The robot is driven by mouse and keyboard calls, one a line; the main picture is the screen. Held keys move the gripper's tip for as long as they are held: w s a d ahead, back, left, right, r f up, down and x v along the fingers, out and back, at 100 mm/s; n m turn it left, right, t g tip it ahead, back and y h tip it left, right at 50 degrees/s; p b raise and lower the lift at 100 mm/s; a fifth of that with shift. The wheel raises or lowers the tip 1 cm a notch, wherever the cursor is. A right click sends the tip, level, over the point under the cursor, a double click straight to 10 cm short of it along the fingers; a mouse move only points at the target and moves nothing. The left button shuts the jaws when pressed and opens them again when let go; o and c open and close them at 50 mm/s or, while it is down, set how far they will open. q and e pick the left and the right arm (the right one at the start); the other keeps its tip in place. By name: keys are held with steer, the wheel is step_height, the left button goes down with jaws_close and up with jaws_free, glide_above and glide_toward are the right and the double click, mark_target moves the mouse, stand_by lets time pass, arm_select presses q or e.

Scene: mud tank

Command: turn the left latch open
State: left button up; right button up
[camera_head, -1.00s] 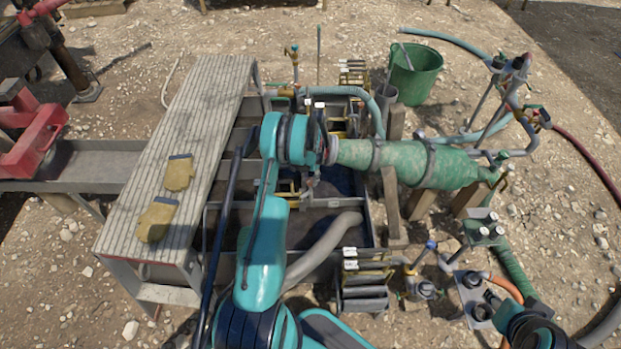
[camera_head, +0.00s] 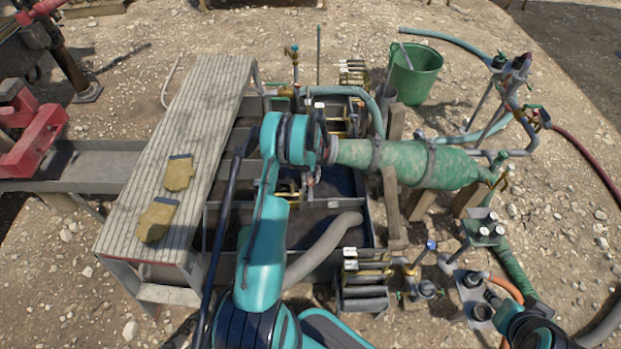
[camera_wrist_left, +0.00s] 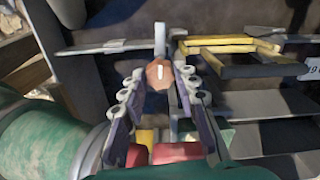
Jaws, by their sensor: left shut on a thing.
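My left gripper (camera_head: 312,178) reaches down over the tank's middle, and my own wrist hides most of it in the head view. In the left wrist view, its two fingers (camera_wrist_left: 158,82) are closed in on the left latch, whose round brownish end (camera_wrist_left: 159,73) shows between the fingertips. A grey upright bar stands just beyond that end. Most of the latch is hidden by the fingers, and its turn angle cannot be told. My right gripper is out of view; only a teal part of my right arm shows at the bottom right of the head view.
The mud tank (camera_head: 366,212) lies under my left arm, with a thick grey hose (camera_head: 325,245) inside. A green tapered vessel (camera_head: 405,163) is close right of my wrist. Yellow frames (camera_wrist_left: 238,58) are right of the fingers. A ribbed walkway (camera_head: 180,125) with gloves (camera_head: 157,219) is left.

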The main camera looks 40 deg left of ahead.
arm_select(q)
steer(key=shift+n, duration=0.5)
steer(key=o, duration=1.2)
steer(key=shift+c, duration=0.2)
steer(key=shift+r, duration=0.1)
step_height(320, 180, up, 12)
